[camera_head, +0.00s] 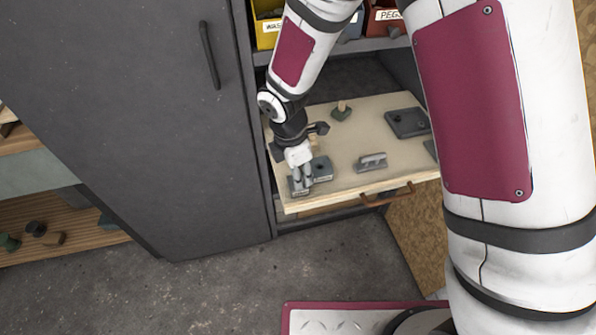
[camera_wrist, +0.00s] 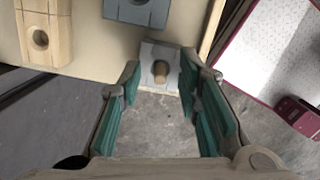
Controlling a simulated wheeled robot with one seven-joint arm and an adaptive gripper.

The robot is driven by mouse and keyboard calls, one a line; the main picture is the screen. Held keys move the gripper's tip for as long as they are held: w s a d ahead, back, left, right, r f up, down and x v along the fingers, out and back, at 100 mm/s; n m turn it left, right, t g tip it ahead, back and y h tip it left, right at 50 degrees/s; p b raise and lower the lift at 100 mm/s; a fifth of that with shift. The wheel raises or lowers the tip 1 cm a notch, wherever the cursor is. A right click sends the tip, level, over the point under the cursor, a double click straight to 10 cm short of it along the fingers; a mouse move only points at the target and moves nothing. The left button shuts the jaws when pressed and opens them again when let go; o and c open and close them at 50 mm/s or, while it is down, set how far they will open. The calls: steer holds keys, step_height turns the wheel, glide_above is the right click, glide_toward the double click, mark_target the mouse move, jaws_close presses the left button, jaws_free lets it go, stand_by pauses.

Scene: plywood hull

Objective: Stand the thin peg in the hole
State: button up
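A short wooden peg (camera_wrist: 160,75) shows at a dark hole in a small grey block (camera_wrist: 151,52) in the wrist view. It looks upright in that hole; how deep it sits I cannot tell. The grey block lies at the tray's front left corner and also shows in the head view (camera_head: 299,191). My gripper (camera_wrist: 159,88) is open, its teal fingers on either side of the peg and apart from it. In the head view my gripper (camera_head: 301,178) is low over that block and hides the peg.
A second grey block with a hole (camera_head: 322,169) and a wooden block with a hole (camera_wrist: 38,38) sit close by on the pull-out board (camera_head: 345,145). A grey slotted piece (camera_head: 372,162), a peg on a dark base (camera_head: 341,111) and a dark plate (camera_head: 407,123) stand farther right.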

steer(key=shift+r, duration=0.1)
step_height(320, 180, up, 12)
steer(key=a, duration=0.1)
steer(key=shift+s+a, duration=0.15)
steer(key=shift+s, duration=0.2)
stand_by(0.6)
steer(key=s+d+r+m+t+p, duration=0.1)
steer(key=s+d+r+m, duration=0.3)
steer(key=d+r+m, duration=0.3)
steer(key=s+d+r+m+t+p, duration=0.1)
steer(key=s+d+r+m, duration=0.35)
steer(key=d+r, duration=0.3)
steer(key=s+d+r+m+p, duration=0.1)
steer(key=s+d+r+m, duration=0.2)
steer(key=s+m, duration=0.3)
steer(key=s+d+r+m+t+y+p, duration=0.1)
steer(key=s+d+r+m, duration=0.2)
steer(key=s+m, duration=0.3)
steer(key=shift+s+d+r+t, duration=0.3)
steer(key=shift+s+d, duration=0.25)
steer(key=shift+s, duration=0.05)
